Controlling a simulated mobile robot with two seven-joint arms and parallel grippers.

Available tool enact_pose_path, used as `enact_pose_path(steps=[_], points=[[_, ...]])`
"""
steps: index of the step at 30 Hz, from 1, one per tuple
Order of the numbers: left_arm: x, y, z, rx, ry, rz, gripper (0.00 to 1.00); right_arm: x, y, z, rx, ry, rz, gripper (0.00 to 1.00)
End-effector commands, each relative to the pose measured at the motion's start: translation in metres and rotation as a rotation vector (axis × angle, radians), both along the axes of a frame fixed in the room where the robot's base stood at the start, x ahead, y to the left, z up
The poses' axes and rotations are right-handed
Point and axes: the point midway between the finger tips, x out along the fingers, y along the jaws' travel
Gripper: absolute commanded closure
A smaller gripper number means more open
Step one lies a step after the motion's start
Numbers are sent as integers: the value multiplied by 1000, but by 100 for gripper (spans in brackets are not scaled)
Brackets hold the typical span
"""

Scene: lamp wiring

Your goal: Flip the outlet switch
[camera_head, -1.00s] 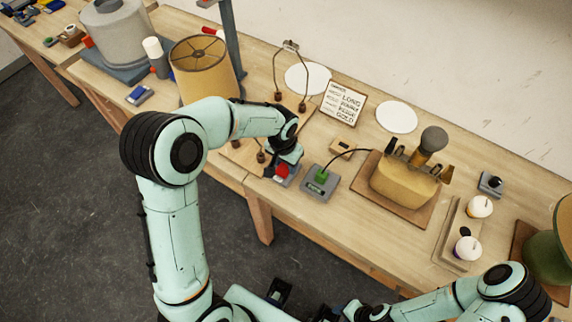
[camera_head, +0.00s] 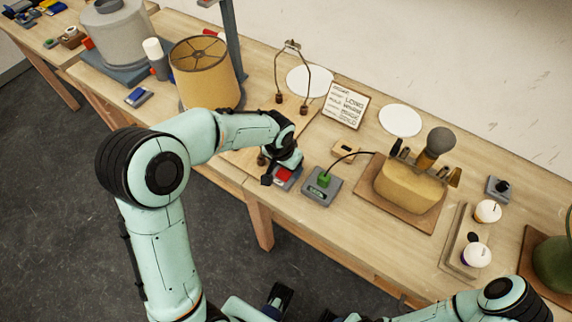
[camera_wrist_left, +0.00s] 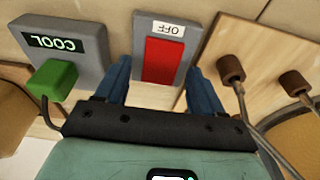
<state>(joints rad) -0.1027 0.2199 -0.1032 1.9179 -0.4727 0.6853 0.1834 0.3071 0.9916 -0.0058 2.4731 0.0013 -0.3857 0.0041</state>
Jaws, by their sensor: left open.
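The outlet switch is a grey box with a red rocker (camera_wrist_left: 163,60) and a label reading OFF in the left wrist view, upside down there. In the head view its red part (camera_head: 284,174) shows on the bench's front part, partly hidden by my left gripper. My left gripper (camera_wrist_left: 160,82) is open, with one blue finger on each side of the switch box in the wrist picture. Nothing is held between the fingers. I cannot tell whether it touches the box. My right arm (camera_head: 480,306) is at the lower right; its gripper is barely visible at the bottom edge.
A wooden board (camera_wrist_left: 262,65) with brown sockets lies on the other side. A tan lampshade (camera_head: 205,72) and a tan lamp base (camera_head: 408,190) stand farther along the bench.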

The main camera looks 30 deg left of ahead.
Motion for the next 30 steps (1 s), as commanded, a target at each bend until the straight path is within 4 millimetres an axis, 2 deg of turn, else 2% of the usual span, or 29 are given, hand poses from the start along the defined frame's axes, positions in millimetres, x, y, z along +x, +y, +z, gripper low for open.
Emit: enact_pose_path(steps=[5,12,18,24,30], points=[[-3,0,21,0,-6,0,32,1,0,2,0,-1,0,57],[-12,1,75,-1,-8,0,32,3,0,8,0,-2,0,57],[-20,2,112,0,-5,0,32,4,0,12,0,-4,0,57],[-24,1,129,-1,-2,-1,32,5,0,13,0,-6,0,57],[-25,2,131,-1,-1,-1,32,5,0,13,0,-6,0,57]])
